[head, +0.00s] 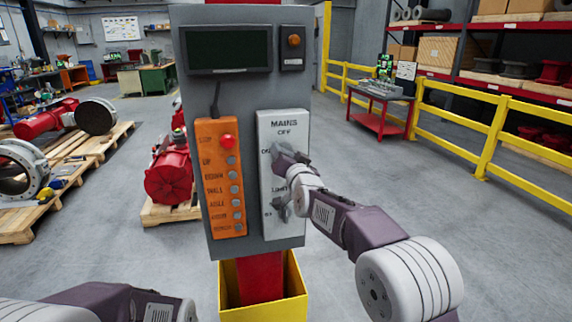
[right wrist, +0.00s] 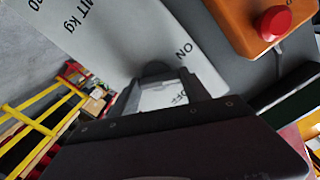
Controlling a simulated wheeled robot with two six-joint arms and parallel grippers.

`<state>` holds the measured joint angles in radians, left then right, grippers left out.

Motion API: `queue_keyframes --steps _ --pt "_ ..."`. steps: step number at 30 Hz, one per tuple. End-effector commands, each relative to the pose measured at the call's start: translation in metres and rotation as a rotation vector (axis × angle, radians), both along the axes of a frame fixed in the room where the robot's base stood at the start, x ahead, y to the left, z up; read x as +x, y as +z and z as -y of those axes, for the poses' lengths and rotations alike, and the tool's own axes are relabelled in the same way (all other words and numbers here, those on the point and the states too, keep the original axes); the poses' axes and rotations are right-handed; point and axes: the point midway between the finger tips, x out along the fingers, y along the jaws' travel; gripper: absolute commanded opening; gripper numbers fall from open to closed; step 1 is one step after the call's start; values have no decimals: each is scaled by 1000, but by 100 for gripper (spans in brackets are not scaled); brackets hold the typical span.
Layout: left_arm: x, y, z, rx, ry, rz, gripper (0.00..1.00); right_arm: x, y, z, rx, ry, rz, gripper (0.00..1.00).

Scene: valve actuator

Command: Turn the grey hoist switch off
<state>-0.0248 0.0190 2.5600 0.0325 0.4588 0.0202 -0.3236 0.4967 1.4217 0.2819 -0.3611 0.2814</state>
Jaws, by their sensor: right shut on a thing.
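A light grey switch plate (head: 267,124) marked MAINS, OFF and LIMIT is fixed to the right half of the dark grey panel (head: 245,92). My right gripper (head: 283,157) is at the upper part of this plate and covers most of the switch there. In the right wrist view its fingers (right wrist: 165,92) are shut on a dark grey switch (right wrist: 157,70), with ON printed beside it and OFF showing between the fingers. The switch's exact angle is hidden. A lower grey knob (head: 281,208) sits below, beside LIMIT. My left gripper is out of view.
An orange control box (head: 220,180) with a red button (head: 227,140) and several grey buttons is left of the plate. A dark screen (head: 227,49) and an orange lamp (head: 294,41) are above. The post stands in a yellow base (head: 262,306).

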Motion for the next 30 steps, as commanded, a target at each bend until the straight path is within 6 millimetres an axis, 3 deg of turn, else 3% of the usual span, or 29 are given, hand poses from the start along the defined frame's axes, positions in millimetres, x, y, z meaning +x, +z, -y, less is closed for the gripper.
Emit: queue_keyframes --steps 1,12,30 --pt "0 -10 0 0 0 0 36 0 -4 0 44 -1 -7 14" --pt "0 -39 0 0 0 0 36 0 -3 2 386 0 -87 14" --pt "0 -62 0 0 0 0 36 1 -1 4 863 -1 -198 14"
